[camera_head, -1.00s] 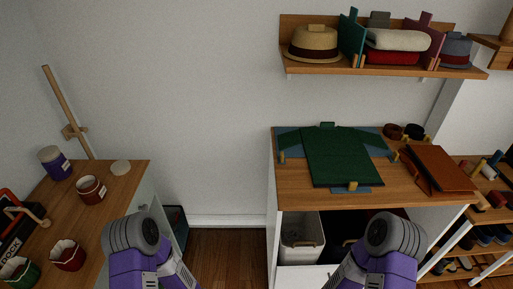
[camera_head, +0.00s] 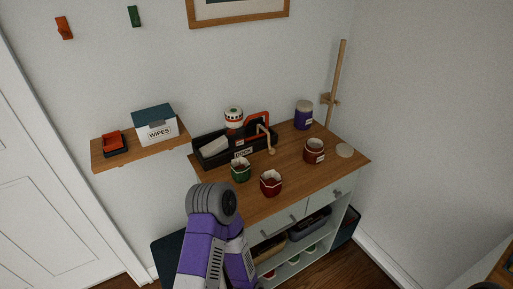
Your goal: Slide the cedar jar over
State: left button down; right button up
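No jar label can be read as cedar. The reddish-brown jar (camera_head: 314,151) with a pale rim and small label stands upright on the wooden desk top (camera_head: 289,175), near its right end. A round cream disc (camera_head: 344,150) lies just right of it, apart from it. A purple jar (camera_head: 303,115) with a pale label stands behind it. A purple and grey link of my arm rises at the lower middle, in front of the desk. Neither gripper is in view.
A black tray (camera_head: 212,160) holds a white-topped jar (camera_head: 233,118). A wooden post (camera_head: 337,85) rises at the back right. A wall shelf (camera_head: 140,152) holds a wipes box (camera_head: 155,125).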

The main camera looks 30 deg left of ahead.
aim_at(313, 153)
jog(key=u, duration=0.4)
jog(key=k, duration=1.25)
jog(key=z, duration=0.7)
jog(key=i, duration=1.2)
jog(key=u, duration=0.6)
jog(key=i, duration=0.95)
jog(key=u, duration=0.95)
